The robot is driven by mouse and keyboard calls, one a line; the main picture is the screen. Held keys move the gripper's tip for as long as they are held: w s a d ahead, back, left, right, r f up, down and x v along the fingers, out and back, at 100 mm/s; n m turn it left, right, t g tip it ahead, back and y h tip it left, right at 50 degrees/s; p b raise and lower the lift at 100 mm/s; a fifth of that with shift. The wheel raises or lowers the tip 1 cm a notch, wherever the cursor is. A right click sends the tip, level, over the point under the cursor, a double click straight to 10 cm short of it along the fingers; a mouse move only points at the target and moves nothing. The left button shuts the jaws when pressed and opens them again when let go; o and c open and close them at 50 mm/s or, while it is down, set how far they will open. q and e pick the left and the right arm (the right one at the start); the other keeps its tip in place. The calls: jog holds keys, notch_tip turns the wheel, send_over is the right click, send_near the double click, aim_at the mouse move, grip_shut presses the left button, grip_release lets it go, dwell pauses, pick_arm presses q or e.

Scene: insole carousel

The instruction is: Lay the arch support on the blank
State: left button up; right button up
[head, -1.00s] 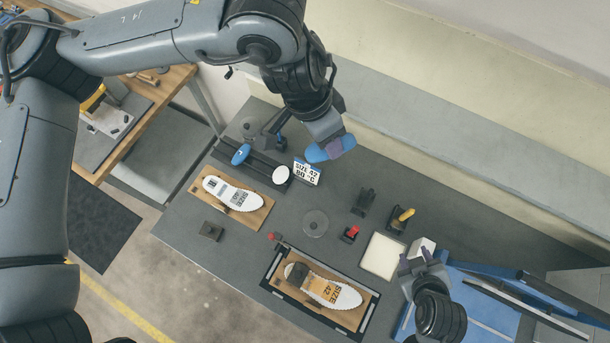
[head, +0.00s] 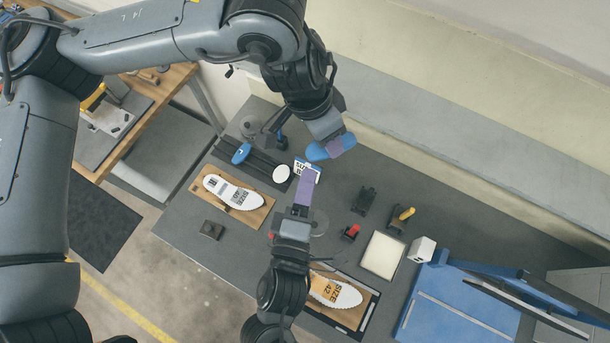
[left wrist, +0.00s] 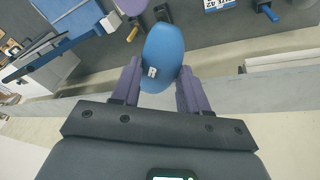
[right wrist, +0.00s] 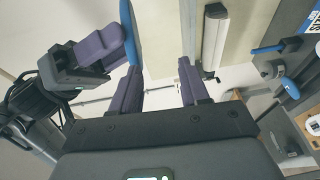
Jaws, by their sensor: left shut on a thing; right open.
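The blue arch support (head: 318,152) is held in the air by my left gripper (head: 338,146), above the back of the bench. In the left wrist view the blue arch support (left wrist: 162,55), marked R, sits between the purple fingers. My right gripper (head: 309,173) is just in front of and below it in the head view. In the right wrist view its fingers (right wrist: 157,68) are apart and empty, with the blue piece's edge (right wrist: 131,32) beyond the left finger. A white blank (head: 337,292) marked SIZE 42 lies in the front fixture; my right arm hides its heel.
Another white blank (head: 232,192) lies on a wooden board at left. A second blue piece (head: 241,153) rests by a dark rack. The size sign (head: 307,171) is partly hidden by my right gripper. A blue press (head: 455,305) stands at right.

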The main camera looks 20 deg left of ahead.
aim_at(310, 156)
jog(key=shift+t, duration=0.3)
jog(key=w, duration=0.1)
jog(key=w+r, duration=0.1)
jog(key=w, duration=0.1)
jog(key=w+a+r, duration=0.1)
jog(key=shift+w+r, duration=0.1)
jog(key=shift+w, duration=0.15)
jog(key=shift+w+a, duration=0.1)
jog(key=shift+w, duration=0.5)
jog(key=shift+c, duration=0.3)
jog(key=c, duration=0.7)
pick_arm(q)
jog(key=shift+c, duration=1.3)
pick_arm(e)
grip_shut()
pick_arm(q)
jog(key=shift+s+d, duration=0.1)
jog(key=shift+d, duration=0.05)
grip_shut()
jog(key=o, duration=0.6)
grip_release()
jog(key=shift+o, duration=0.7)
